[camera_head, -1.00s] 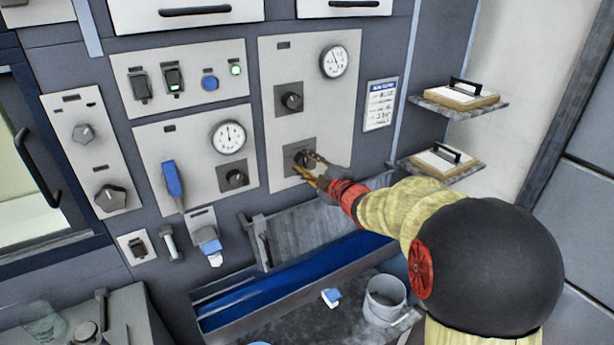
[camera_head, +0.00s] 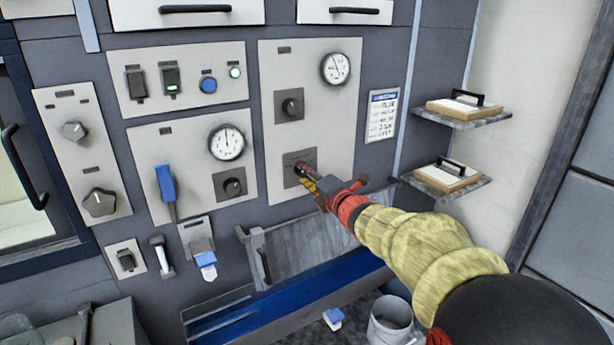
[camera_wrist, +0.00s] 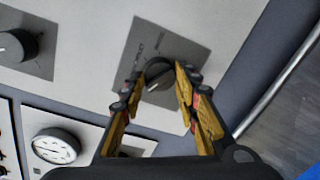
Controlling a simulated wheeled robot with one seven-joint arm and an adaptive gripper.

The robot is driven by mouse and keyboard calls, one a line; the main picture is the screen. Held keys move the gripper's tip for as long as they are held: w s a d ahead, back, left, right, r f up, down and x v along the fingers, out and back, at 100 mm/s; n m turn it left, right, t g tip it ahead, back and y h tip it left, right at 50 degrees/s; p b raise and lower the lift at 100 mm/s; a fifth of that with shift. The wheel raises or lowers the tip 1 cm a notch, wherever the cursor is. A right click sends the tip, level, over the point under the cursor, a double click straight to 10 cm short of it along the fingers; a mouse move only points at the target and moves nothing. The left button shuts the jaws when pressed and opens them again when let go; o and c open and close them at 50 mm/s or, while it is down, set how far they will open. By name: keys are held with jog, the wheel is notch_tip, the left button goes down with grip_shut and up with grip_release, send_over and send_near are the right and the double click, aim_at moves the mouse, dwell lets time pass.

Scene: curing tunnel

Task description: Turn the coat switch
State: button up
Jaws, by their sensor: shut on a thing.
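The switch is a dark round knob (camera_wrist: 158,78) on a grey square plate (camera_head: 294,158), low on the right-hand light panel (camera_head: 342,110). In the head view the knob is mostly hidden behind my gripper (camera_head: 306,178). In the wrist view my gripper (camera_wrist: 157,88) has one finger on each side of the knob, and it is shut on the knob. The plate's markings are too small to read, so I cannot tell which switch label this is.
Above it on the same panel are another knob (camera_head: 291,106) and a gauge (camera_head: 335,69). To the left are a gauge (camera_head: 226,142), a knob (camera_head: 233,184) and a blue lever (camera_head: 166,184). A blue trough (camera_head: 290,292) and bucket (camera_head: 390,318) lie below; two shelves (camera_head: 462,117) stand right.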

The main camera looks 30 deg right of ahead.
jog(key=shift+n, duration=0.8)
jog(key=o, duration=1.1)
jog(key=shift+o, duration=0.3)
jog(key=s, duration=1.2)
jog(key=shift+r, duration=0.25)
jog(key=shift+a, duration=0.1)
